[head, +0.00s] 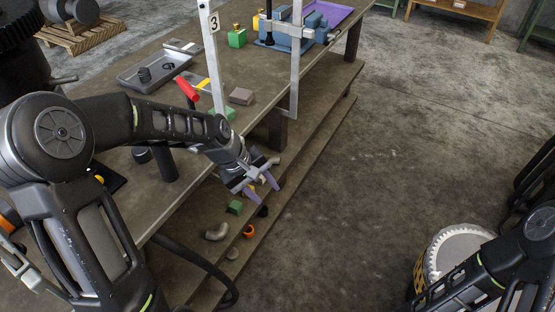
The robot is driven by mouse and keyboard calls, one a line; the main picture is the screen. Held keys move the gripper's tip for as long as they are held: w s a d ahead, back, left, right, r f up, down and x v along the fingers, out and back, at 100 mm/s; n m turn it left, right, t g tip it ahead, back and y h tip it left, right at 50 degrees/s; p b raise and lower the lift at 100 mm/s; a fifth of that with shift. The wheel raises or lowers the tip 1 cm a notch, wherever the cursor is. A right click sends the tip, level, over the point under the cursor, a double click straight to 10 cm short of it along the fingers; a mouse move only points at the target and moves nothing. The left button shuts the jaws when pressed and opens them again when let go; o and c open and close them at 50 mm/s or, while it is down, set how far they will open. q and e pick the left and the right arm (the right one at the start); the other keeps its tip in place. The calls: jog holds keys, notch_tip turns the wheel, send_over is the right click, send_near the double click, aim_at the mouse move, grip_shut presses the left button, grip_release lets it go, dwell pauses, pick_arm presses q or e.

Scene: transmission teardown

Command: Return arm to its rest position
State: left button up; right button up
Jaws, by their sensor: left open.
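My left arm comes in from the left and reaches over the front edge of the workbench (326,90). Its gripper (262,188) is open, with two purple fingers pointing down and right. Nothing shows between the fingers. It hangs just off the bench edge, above the lower shelf. My right arm shows only in part at the bottom right corner. Its gripper is out of view.
The bench holds a grey tray (128,79), a red-handled item (187,89), a grey metal frame marked 3 (214,60) and a blue vise (281,36). Loose parts lie on the lower shelf (268,226). A drum (452,247) stands lower right. The middle floor is clear.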

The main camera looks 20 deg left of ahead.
pick_arm(q)
jog(key=s+d+f+m+t+b, duration=0.1)
jog(key=d+f+m, duration=0.15)
jog(key=f, duration=0.45)
jog(key=s+d+f+m+t, duration=0.1)
jog(key=s+d+f+m, duration=0.15)
jog(key=f, duration=0.55)
jog(key=s+d+f+m+g, duration=0.1)
jog(key=s+d+f, duration=0.2)
jog(key=s, duration=0.3)
jog(key=s+d+f+m+g+b, duration=0.1)
jog(key=s+d+f+g, duration=0.1)
jog(key=s+f, duration=0.3)
jog(key=s+d+f+g, duration=0.1)
jog(key=s+d+f, duration=0.3)
jog(key=s, duration=0.3)
jog(key=shift+d+m, duration=0.35)
jog(key=shift+m, duration=0.05)
